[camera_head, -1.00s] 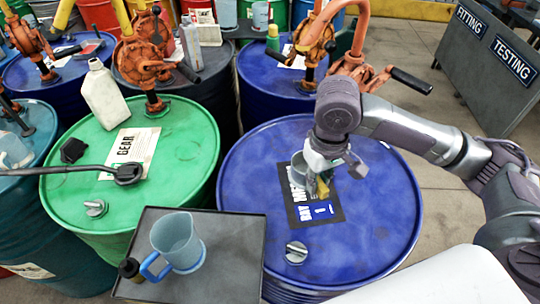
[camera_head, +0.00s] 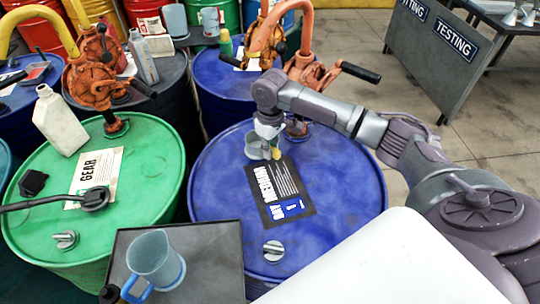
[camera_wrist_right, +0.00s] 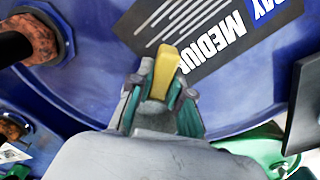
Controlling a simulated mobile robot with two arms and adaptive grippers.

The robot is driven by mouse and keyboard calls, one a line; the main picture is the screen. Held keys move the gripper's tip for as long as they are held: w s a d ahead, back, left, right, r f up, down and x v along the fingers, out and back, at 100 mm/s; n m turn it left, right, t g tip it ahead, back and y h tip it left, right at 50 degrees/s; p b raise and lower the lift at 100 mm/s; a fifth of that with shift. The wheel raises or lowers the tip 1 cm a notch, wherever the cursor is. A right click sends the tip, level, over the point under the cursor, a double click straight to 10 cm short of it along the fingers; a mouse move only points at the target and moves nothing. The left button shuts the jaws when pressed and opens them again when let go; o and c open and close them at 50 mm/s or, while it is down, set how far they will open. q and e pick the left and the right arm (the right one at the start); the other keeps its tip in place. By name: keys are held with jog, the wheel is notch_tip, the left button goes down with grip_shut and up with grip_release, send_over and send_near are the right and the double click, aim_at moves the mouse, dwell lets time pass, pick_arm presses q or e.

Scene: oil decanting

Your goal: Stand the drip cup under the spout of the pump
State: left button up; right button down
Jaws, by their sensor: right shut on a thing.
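The orange pump (camera_head: 308,73) stands at the drum's far edge, partly hidden by my arm. Its pipe arches up and leftward; the spout's exact outlet is unclear. My left gripper is not in view.
A dark tray (camera_head: 215,275) with a blue measuring jug (camera_head: 154,260) stands front left. A green drum (camera_head: 140,165) carries a white bottle (camera_head: 59,120) and another pump (camera_head: 93,80). The blue drum's label area (camera_head: 275,190) is clear.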

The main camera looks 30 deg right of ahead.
aim_at(270, 166)
notch_tip(270, 166, down, 4)
jog(key=shift+r+p, duration=0.15)
jog(key=shift+p, duration=0.4)
jog(key=shift+w+f, duration=0.1)
jog(key=shift+f, duration=0.1)
jog(key=shift+f, duration=0.15)
jog(key=c, duration=1.1)
grip_release()
jog(key=shift+r+b, duration=0.75)
jog(key=shift+r, duration=3.2)
